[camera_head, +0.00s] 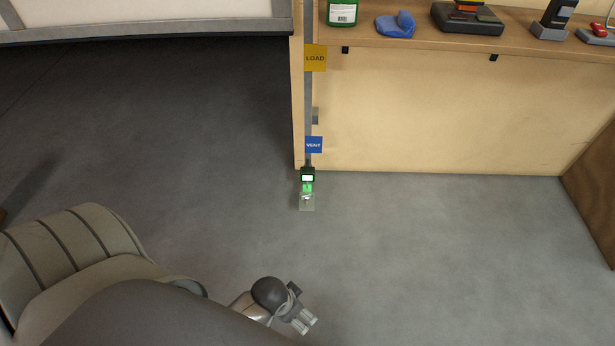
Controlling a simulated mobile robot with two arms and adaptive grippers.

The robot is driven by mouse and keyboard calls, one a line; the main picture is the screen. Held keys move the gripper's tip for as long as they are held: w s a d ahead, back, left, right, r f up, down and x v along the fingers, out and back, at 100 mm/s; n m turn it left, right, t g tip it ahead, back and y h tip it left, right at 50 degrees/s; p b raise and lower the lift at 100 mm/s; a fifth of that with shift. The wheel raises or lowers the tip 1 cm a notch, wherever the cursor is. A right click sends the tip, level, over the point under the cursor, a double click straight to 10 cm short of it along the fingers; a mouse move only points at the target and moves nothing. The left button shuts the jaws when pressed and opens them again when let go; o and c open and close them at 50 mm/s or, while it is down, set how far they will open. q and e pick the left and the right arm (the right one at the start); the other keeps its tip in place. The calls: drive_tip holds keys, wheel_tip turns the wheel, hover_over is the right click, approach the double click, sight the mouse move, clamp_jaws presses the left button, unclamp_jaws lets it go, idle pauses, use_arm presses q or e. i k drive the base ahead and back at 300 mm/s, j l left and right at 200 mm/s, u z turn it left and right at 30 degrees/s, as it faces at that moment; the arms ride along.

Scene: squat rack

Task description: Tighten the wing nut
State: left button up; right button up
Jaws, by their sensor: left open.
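I cannot make out a wing nut for certain. A narrow metal upright (308,92) runs down the left edge of the wooden unit. A small grey piece (315,116) sticks out from it between a yellow LOAD tag (315,58) and a blue VENT tag (314,145). A small dark green device (307,176) with a lit display is at its lower end, with a green glow and a small pale clear piece below. My left gripper (305,322) is open and empty at the bottom centre, apart from the upright. My right gripper is out of view.
A wooden shelf (430,42) at the top right holds a green bottle (342,12), a blue cloth-like item (396,24) and dark devices. A brown panel (594,190) stands at the right. The grey floor (430,240) is clear in the middle.

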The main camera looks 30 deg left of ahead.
sight(306, 197)
drive_tip(key=u, duration=1.05)
